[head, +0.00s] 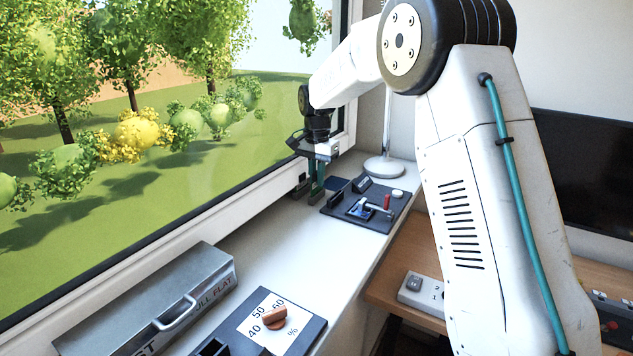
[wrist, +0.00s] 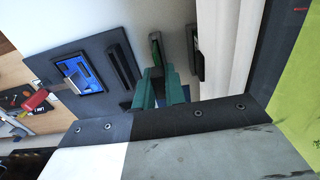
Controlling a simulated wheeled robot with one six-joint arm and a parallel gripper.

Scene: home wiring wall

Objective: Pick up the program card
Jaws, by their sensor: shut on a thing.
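My gripper (head: 317,182) is over the window sill, beside the left end of a dark panel, with its teal fingers pointing down. In the wrist view its fingers (wrist: 163,88) are close together and shut on a thin thing, taken as the program card. The card is mostly hidden by the fingers. A dark slotted holder (wrist: 155,46) with a green strip inside lies just beyond the fingertips. A second dark holder (wrist: 195,62) stands beside it, on the window side. I cannot tell whether the card is still in a slot.
A lamp base (head: 383,168) stands behind. A grey metal box (head: 150,300) and a percent dial plate (head: 275,320) are nearer. The sill between is clear.

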